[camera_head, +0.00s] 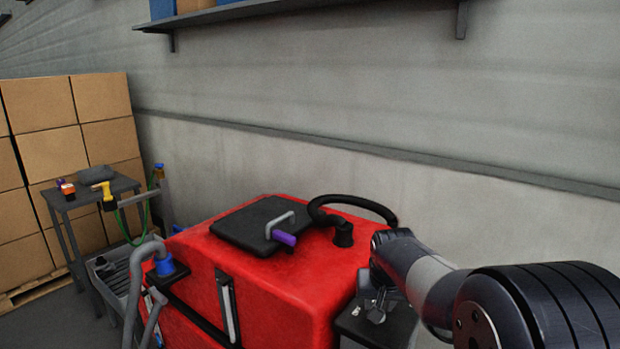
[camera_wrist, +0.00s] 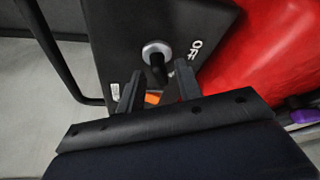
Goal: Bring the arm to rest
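My arm reaches in from the right in the head view, over the black control panel (camera_head: 388,331) at the red scrubber's (camera_head: 290,285) right end. In the wrist view my gripper (camera_wrist: 159,72) has its two dark fingers apart, with a gap between them. Beyond the fingertips, a round silver switch (camera_wrist: 157,47) with a dark centre piece sits on the black panel (camera_wrist: 115,35), beside an "OFF" label (camera_wrist: 195,48). A small orange part (camera_wrist: 152,98) shows between the fingers. I cannot tell whether the fingers touch the switch.

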